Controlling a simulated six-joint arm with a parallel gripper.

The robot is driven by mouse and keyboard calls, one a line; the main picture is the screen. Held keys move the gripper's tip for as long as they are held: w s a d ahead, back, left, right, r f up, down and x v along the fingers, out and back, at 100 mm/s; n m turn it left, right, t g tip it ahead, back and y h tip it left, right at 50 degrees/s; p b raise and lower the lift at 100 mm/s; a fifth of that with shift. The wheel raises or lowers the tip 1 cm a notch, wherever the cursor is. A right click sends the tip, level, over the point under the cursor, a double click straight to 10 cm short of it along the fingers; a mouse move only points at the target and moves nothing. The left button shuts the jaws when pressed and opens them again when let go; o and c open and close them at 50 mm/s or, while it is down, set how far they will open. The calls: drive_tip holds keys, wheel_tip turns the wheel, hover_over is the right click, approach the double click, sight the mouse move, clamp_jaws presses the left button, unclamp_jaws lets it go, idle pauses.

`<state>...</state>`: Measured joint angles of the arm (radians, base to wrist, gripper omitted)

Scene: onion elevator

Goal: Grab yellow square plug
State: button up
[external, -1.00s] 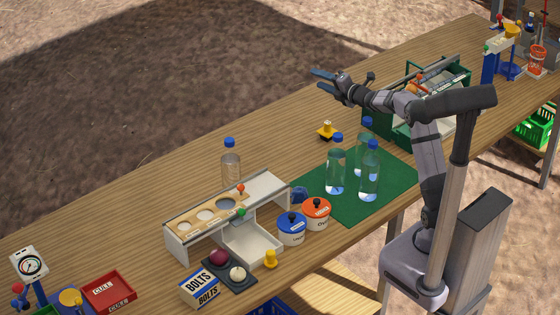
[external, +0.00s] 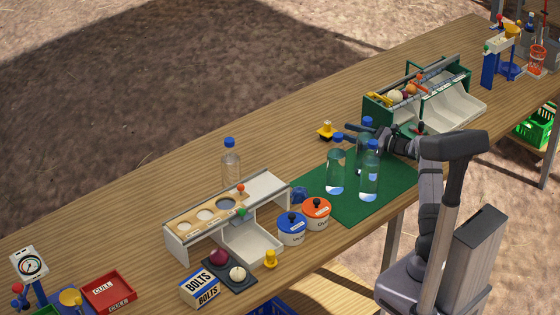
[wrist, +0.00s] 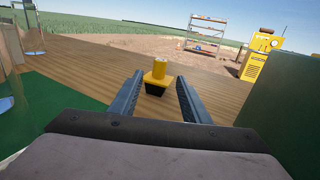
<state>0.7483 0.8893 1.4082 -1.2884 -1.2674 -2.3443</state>
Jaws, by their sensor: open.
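The yellow square plug (external: 326,131) stands on the wooden table just beyond the green mat. It has a square yellow body, a round yellow knob on top and a dark base. In the wrist view the plug (wrist: 156,74) is ahead, centred in the gap between my two fingers. My gripper (wrist: 160,84) is open and empty, low over the table. In the external view my gripper (external: 352,132) is partly hidden behind the clear bottles and points left towards the plug.
Clear blue-capped bottles (external: 370,176) stand on the green mat (external: 345,208), close to my gripper. The green sorter box (external: 376,112) is just behind it. Another bottle (external: 230,165) stands left. Bare table lies beyond the plug.

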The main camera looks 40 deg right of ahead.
sight(333, 132)
drive_tip(key=shift+p+x, duration=0.75)
drive_tip(key=shift+x, duration=2.7)
drive_tip(key=shift+r, duration=0.15)
clamp_jaws()
